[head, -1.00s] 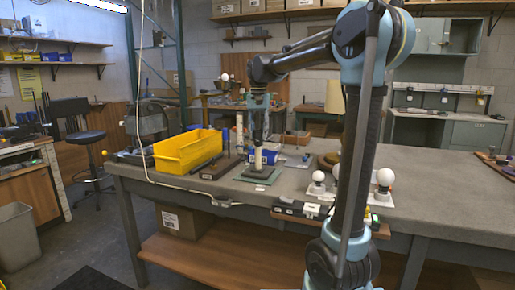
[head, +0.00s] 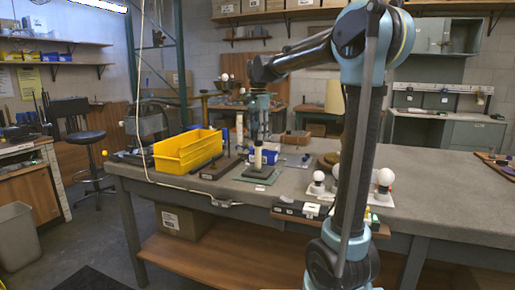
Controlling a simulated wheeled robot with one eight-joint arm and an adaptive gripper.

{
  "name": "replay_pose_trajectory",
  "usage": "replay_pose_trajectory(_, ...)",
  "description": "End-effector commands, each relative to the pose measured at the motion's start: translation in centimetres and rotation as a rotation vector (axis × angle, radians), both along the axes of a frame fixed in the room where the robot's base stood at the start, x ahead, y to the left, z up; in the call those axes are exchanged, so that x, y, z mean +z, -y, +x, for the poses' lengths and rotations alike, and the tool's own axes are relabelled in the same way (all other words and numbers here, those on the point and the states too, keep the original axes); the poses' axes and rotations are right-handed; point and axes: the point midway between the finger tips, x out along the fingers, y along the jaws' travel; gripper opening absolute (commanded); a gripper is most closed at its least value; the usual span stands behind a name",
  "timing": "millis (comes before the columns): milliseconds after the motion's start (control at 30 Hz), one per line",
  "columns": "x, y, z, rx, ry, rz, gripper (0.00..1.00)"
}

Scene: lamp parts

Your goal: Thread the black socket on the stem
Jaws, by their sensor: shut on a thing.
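The pale stem (head: 258,160) stands upright on a green square base (head: 250,178) near the table's front edge, left of my arm. My gripper (head: 258,138) points down directly over the stem. It is shut on a small dark thing that appears to be the black socket, at or just above the stem's top. The socket is too small and too merged with the dark fingers to make out clearly. I cannot tell whether it touches the stem or sits around it.
A yellow bin (head: 188,152) stands left of the stem, with a dark wooden block with pegs (head: 216,168) between them. A blue box (head: 268,157) is close behind the stem. White bulbs (head: 385,178) stand to the right. The table's right part is mostly clear.

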Motion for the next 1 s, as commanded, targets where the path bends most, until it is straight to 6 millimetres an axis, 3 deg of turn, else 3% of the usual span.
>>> replay_pose_trajectory(167, -0.43, -0.04, -0.27, -0.076, -0.005, 0.001, 0.05)
replay_pose_trajectory(700, -0.51, -0.07, -0.21, -0.571, -0.005, 0.0, 0.05)
replay_pose_trajectory(1000, -0.51, -0.07, -0.2, -0.599, -0.005, 0.0, 0.05)
